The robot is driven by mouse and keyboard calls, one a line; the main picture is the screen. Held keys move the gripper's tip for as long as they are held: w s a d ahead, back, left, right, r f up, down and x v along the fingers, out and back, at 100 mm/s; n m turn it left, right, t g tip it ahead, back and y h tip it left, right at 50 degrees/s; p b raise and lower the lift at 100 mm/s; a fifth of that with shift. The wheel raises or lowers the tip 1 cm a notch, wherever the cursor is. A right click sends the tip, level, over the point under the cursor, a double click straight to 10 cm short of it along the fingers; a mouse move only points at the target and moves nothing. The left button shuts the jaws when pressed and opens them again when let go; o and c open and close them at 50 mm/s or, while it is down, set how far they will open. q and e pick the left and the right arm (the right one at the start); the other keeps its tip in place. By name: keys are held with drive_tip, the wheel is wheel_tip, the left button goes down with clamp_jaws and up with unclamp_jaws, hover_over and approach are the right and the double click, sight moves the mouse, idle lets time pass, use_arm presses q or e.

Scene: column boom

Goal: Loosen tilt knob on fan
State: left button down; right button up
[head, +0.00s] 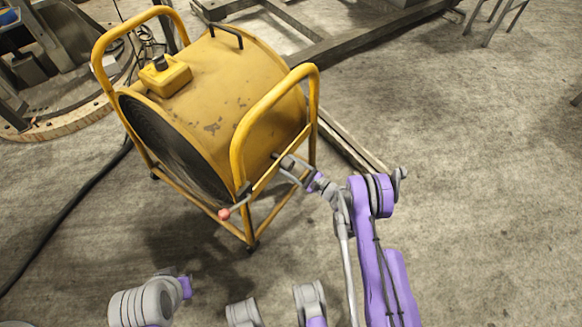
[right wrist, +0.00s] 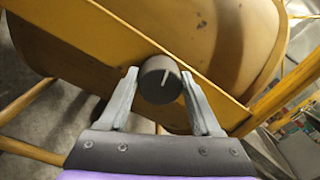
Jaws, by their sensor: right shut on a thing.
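The yellow drum fan (head: 215,85) stands in its tube frame on the floor in the head view, with its dark grille facing lower left. My right gripper (head: 284,166) reaches its near right side, beside the frame.
A lever with a red ball end (head: 224,213) sticks out at the fan's near corner. A black cable (head: 70,205) runs along the floor at left. Dark beams (head: 340,42) lie behind the fan. The concrete floor (head: 480,180) at right is clear.

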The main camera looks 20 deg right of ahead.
drive_tip(key=n+b, duration=0.2)
drive_tip(key=n, duration=0.2)
drive_tip(key=shift+f+n, duration=0.1)
drive_tip(key=shift+n, duration=0.3)
drive_tip(key=n+b, duration=0.2)
drive_tip(key=n, duration=0.3)
drive_tip(key=shift+f+n+y, duration=0.1)
drive_tip(key=shift+n+y, duration=0.2)
drive_tip(key=shift+y, duration=0.1)
drive_tip(key=n+b, duration=0.1)
drive_tip(key=n, duration=0.2)
drive_tip(key=shift+n, duration=0.4)
drive_tip(key=n, duration=0.5)
drive_tip(key=shift+w+f+g+y, duration=0.1)
drive_tip(key=shift+g+y, duration=0.2)
drive_tip(key=shift+n, duration=0.3)
drive_tip(key=o, duration=1.4)
drive_tip(key=shift+c, duration=0.2)
